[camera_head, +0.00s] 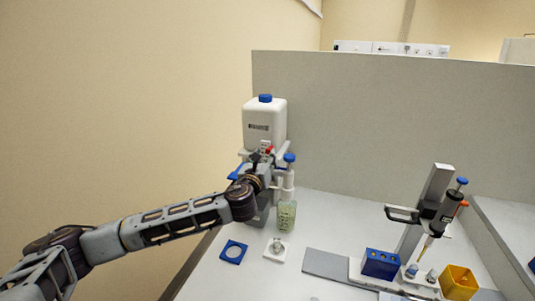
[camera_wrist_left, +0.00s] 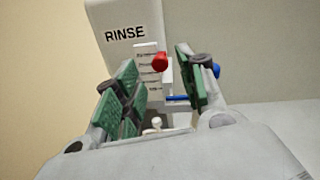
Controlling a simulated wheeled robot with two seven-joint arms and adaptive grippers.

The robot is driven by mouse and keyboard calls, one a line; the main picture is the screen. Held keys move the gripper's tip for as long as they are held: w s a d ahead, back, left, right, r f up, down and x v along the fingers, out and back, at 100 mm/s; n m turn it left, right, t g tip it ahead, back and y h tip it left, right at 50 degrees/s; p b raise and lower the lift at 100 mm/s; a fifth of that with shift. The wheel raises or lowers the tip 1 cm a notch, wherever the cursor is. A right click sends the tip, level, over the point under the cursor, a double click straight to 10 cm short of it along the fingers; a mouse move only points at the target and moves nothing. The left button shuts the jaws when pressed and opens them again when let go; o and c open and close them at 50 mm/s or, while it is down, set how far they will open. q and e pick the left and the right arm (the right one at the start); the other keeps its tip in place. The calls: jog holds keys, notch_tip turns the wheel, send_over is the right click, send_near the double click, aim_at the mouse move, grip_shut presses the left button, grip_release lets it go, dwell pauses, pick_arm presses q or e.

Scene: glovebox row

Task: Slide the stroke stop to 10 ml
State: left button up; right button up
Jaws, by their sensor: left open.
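The stroke stop is a red knob (camera_wrist_left: 160,62) on a white scale plate with dark marks (camera_wrist_left: 147,73), below the RINSE bottle (camera_wrist_left: 125,30). My left gripper (camera_wrist_left: 155,75) is open, with green pads on both sides of the knob in the wrist view. The knob appears nearer the right finger; I cannot tell whether either pad touches it. In the head view the left gripper (camera_head: 261,160) is at the dispenser, where the red knob (camera_head: 269,150) shows small beside it. The setting cannot be read. My right gripper is out of view.
A blue-capped white bottle (camera_head: 265,122) tops the dispenser. A greenish beaker (camera_head: 286,216) stands below it. A blue square frame (camera_head: 233,251) and a white holder (camera_head: 277,249) lie in front. A pipette stand (camera_head: 410,240), blue rack (camera_head: 381,264) and yellow box (camera_head: 459,281) are at right.

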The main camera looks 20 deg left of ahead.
aim_at(268, 152)
pick_arm(q)
jog(key=shift+w, duration=1.2)
jog(key=shift+w+a, duration=0.1)
jog(key=shift+w, duration=0.6)
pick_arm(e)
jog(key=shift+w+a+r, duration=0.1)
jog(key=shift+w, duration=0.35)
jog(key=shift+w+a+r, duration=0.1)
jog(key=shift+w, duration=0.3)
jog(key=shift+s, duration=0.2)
pick_arm(q)
jog(key=shift+c, duration=0.7)
jog(key=c, duration=0.5)
grip_shut()
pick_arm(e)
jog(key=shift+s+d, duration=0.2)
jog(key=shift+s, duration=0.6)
